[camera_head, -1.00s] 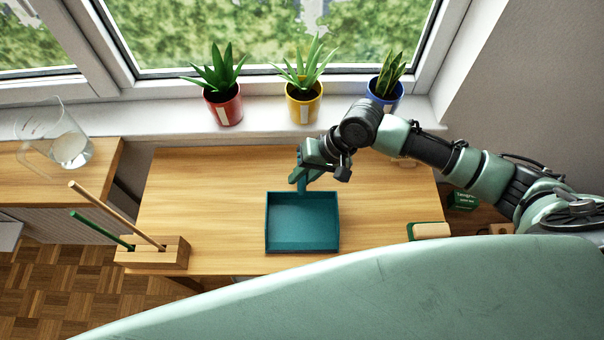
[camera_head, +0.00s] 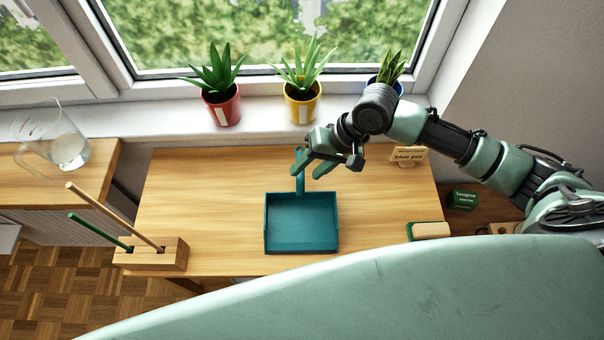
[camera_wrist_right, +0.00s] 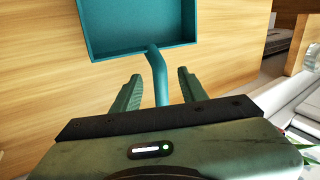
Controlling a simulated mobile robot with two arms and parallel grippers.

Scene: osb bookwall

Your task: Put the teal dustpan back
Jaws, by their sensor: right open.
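The teal dustpan (camera_head: 302,225) lies flat on the wooden table, its handle toward the window. In the right wrist view the dustpan's pan (camera_wrist_right: 140,28) is at the top and its handle runs down between the fingers. My right gripper (camera_head: 311,170) is open at the handle. In the right wrist view my right gripper (camera_wrist_right: 158,90) has one finger on each side of the handle, with gaps showing. The handle's far end is hidden behind the gripper body. My left gripper is not in view.
A wooden block holding two sticks (camera_head: 152,254) stands at the table's front left. A brush-like block (camera_head: 430,231) lies at the front right, and a "blue pot" sign (camera_head: 409,156) stands at the back right. Red (camera_head: 222,106), yellow (camera_head: 302,104) and blue (camera_head: 385,84) potted plants line the sill.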

